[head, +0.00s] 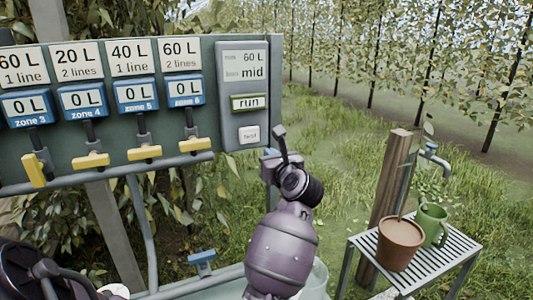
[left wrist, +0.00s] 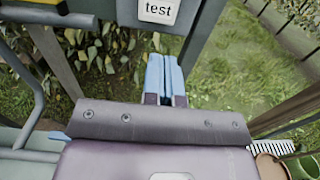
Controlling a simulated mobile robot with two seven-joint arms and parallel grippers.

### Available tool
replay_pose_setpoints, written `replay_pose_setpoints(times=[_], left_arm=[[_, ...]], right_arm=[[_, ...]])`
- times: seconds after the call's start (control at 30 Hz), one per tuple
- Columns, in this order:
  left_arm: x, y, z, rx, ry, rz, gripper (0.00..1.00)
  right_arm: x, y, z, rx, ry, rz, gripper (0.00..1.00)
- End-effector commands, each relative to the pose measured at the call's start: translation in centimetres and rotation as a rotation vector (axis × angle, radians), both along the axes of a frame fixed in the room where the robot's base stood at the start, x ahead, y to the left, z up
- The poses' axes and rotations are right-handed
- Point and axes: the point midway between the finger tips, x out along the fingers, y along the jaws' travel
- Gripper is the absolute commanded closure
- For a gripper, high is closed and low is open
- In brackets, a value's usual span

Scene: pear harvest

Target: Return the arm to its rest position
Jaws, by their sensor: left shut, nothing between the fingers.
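My left gripper (head: 271,154) is in front of the irrigation panel, at its lower right corner below the test button (head: 249,134). It is seen nearly end-on in the head view, partly hidden behind its own wrist. In the left wrist view its two blue fingers (left wrist: 165,74) are together with nothing between them. The test button also shows at the top of that view (left wrist: 160,11), and the fingers are apart from it. My right gripper is not in view.
The panel (head: 230,55) carries several 0 L displays, yellow-handled valves (head: 145,152) and a run button (head: 248,102). A slatted table (head: 433,262) at right holds a brown pot (head: 400,243) and green watering can (head: 433,224), beside a wooden post (head: 388,190).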

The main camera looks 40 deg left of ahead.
Motion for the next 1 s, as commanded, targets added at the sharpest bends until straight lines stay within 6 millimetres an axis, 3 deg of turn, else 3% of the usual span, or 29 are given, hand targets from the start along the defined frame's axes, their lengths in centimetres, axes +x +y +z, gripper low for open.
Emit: replay_pose_setpoints(times=[0.67, 0.77, 1.0], left_arm=[[-0.3, 0.0, -0.1, 0.029, 0.015, 0.003, 1.00], [-1.1, 0.1, -0.5, 0.142, 0.068, 0.012, 1.00], [-4.0, -1.5, -2.7, 0.700, 0.371, 0.013, 1.00]], right_arm=[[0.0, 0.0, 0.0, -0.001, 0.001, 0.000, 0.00], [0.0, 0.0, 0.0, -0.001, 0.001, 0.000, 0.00], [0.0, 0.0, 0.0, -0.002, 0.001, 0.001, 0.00]])
